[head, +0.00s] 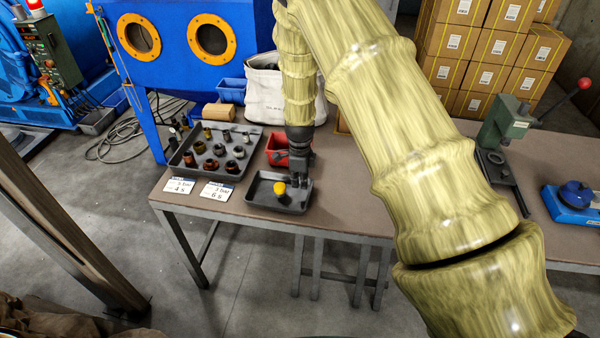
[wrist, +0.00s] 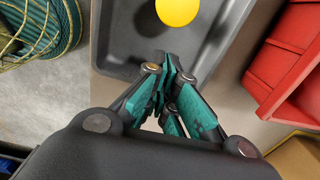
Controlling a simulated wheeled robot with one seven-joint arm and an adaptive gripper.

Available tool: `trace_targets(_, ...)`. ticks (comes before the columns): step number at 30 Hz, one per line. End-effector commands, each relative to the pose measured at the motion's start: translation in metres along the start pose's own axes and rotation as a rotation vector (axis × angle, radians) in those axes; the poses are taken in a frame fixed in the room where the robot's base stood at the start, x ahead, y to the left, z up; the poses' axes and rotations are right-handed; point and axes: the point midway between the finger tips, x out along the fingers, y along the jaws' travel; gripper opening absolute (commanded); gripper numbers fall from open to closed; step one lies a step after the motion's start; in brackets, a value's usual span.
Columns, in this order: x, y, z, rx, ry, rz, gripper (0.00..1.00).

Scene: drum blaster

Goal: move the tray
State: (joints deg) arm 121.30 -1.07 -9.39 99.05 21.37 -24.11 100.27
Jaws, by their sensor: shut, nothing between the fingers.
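A small dark tray (head: 264,201) sits near the front edge of the brown table, with a round yellow object (head: 279,188) in it. The tray (wrist: 127,30) and the yellow object (wrist: 178,10) also show in the wrist view. My gripper (head: 299,180) points down at the right side of this tray. In the wrist view my gripper's teal fingers (wrist: 174,72) are together, with nothing between them, over the tray's edge area. I cannot tell whether they touch it. A larger dark tray (head: 239,178) with several brown and metal parts stands to the left.
A red bin (head: 277,150) stands just behind the small tray. White label cards (head: 217,190) lie left of it. A white bag (head: 270,95) and a blue bin (head: 231,90) stand behind. A green press (head: 505,125) stands at right. My arm hides the table's middle.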

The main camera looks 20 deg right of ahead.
Motion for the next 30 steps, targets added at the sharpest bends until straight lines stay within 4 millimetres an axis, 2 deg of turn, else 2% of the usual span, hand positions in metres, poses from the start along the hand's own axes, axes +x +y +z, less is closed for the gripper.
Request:
trace_targets(6,0.023,0.0,-0.002,0.003,0.0,0.002,0.0)
trace_targets(12,0.037,0.0,-0.001,0.002,0.0,0.001,0.0)
trace_targets(30,0.041,0.002,0.003,-0.012,0.0,0.0,0.0)
